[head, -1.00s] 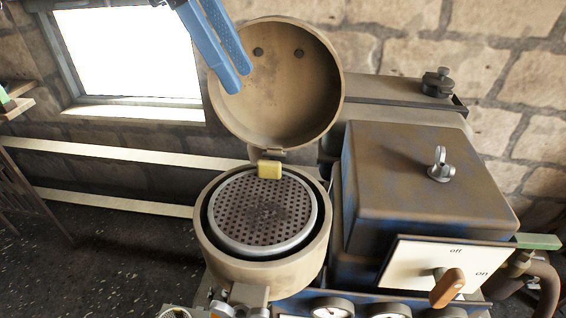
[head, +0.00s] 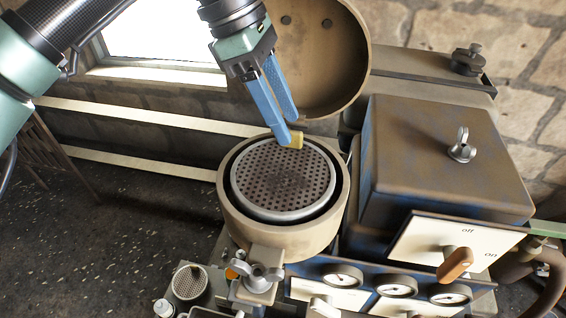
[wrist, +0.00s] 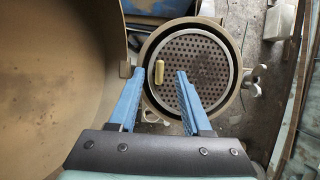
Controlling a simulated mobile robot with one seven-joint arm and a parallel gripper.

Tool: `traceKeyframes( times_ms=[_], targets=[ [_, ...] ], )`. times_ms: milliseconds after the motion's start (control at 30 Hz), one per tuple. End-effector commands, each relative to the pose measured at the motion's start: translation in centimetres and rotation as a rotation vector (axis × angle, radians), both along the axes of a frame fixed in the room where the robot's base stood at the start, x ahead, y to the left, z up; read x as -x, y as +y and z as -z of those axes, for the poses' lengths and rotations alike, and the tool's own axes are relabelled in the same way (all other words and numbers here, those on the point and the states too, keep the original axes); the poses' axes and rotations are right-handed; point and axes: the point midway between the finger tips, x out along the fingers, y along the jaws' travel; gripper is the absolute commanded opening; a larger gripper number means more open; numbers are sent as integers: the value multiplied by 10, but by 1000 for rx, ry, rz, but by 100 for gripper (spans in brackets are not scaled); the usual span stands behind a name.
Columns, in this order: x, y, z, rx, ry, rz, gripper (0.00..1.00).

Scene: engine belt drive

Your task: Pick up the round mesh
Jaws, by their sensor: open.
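The round mesh (head: 283,180) is a grey perforated disc with a pale metal rim, lying level inside a tan round pot (head: 285,240). A small yellow block (head: 298,141) stands at its back edge. In the wrist view the mesh (wrist: 200,72) lies beyond the fingertips, and the yellow block (wrist: 159,72) appears between them. My gripper (head: 290,138) has blue fingers, open and empty, pointing down at the mesh's back edge by the block. It also shows in the wrist view (wrist: 160,78). I cannot tell whether a finger touches the block.
The pot's open lid (head: 325,70) stands upright behind my gripper. A brown box (head: 440,150) with a wing nut and a switch panel (head: 445,243) stand right. Gauges (head: 397,284) line the front. A smaller mesh-topped round part (head: 189,283) sits front left. Dark floor lies left.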

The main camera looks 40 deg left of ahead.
Motion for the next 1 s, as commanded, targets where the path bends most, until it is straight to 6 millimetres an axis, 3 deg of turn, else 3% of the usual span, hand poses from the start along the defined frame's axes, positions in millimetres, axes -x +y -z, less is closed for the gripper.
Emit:
traceKeyframes(
  times_ms=[133,367,633,1000],
  targets=[
    [-2,-5,12,0,1,0,49],
    [-3,-6,15,0,0,0,49],
    [-3,-6,14,0,0,0,2],
    [-3,-6,14,0,0,1,0]
  ],
)
